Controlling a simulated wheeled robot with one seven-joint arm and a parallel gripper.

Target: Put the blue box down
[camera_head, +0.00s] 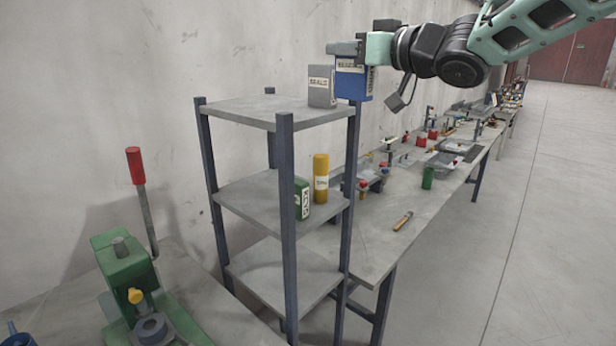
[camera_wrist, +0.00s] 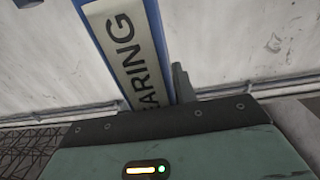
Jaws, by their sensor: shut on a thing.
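The blue box (camera_head: 352,83) with a white label is at my gripper (camera_head: 347,50), next to the top of the grey shelf rack. My gripper is shut on it. In the wrist view the blue box (camera_wrist: 128,45) fills the upper middle, with a label reading "EARING" in part. In the head view the box appears level with or just above the right edge of the rack's top shelf (camera_head: 262,108); I cannot tell whether it touches the shelf. A grey box (camera_head: 321,86) stands on the top shelf just left of the blue box.
A green box (camera_head: 302,199) and a yellow cylinder (camera_head: 320,178) stand on the middle shelf. The left part of the top shelf is clear. A long workbench (camera_head: 385,225) with tools runs behind the rack. A green machine (camera_head: 140,285) with a red-handled lever stands at left.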

